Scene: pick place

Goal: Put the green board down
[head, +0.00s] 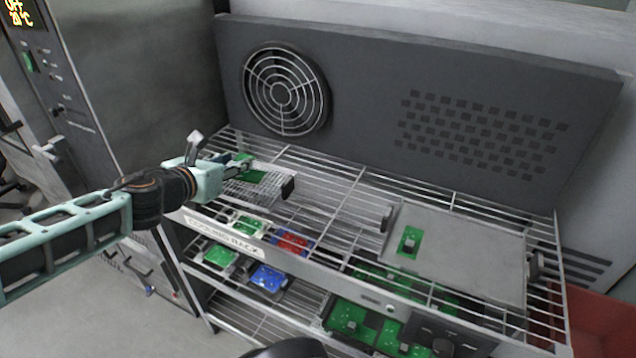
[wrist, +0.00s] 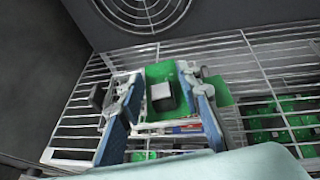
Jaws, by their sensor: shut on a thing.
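The green board (wrist: 178,74) with a grey block on it is between the two fingers of my gripper (wrist: 160,84) in the wrist view. My gripper is shut on it and holds it over the wire rack. In the head view, my gripper (head: 236,166) is at the left end of the upper rack shelf, above a small wire tray (head: 272,200) with a dark handle. Another green piece (wrist: 218,91) shows just right of the right finger. The gripper partly hides the boards in the head view, and the gap under the held board cannot be judged.
A flat metal tray (head: 460,250) with one green board (head: 410,242) lies on the right of the upper shelf. Several green, red and blue boards sit on lower levels. A dark panel with a round fan (head: 285,92) stands behind. Bare wire shows mid-shelf.

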